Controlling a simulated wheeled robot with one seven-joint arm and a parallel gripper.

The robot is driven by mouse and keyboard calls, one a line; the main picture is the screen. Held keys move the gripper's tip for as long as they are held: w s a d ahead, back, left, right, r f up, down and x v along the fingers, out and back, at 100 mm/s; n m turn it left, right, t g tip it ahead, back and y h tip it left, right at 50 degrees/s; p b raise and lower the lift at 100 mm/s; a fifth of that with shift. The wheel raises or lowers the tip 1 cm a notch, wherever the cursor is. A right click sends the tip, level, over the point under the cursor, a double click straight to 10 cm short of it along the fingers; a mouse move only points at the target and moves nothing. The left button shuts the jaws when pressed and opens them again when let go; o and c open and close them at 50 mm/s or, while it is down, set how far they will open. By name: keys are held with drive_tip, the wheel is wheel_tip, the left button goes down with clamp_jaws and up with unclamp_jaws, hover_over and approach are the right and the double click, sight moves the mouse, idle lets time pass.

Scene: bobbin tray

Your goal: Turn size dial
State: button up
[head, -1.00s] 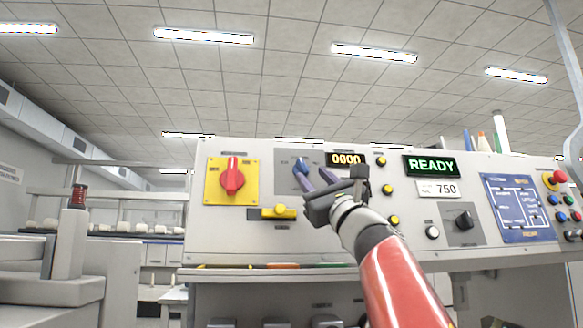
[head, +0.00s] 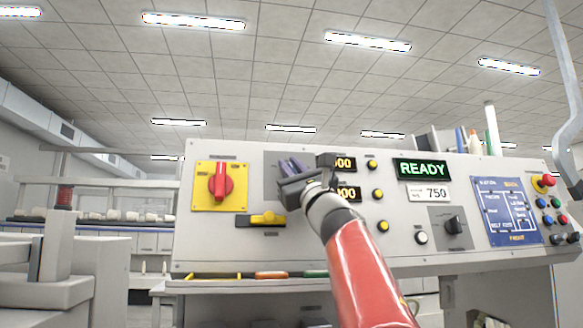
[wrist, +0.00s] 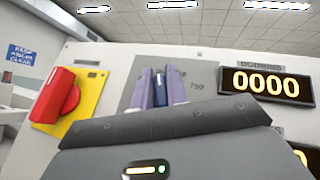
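The size dial (wrist: 160,90) is a dark blue knob on a grey plate (wrist: 205,76), with a faint 750 mark to its right in the wrist view. My gripper (wrist: 160,88) has one pale purple finger on each side of the knob, close together and apparently closed on it. The contact itself is too small to see for certain. In the head view my gripper (head: 293,166) is at the grey plate (head: 272,172), and it hides most of the dial.
A red rotary switch (head: 220,184) on a yellow plate is to the left, with a yellow handle (head: 267,219) below. Amber counters (head: 347,193), yellow buttons, a green READY display (head: 422,168) and a black knob (head: 454,225) are to the right.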

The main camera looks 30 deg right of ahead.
clamp_jaws()
drive_tip(key=shift+f+m+b, duration=0.1)
drive_tip(key=shift+m+b, duration=0.2)
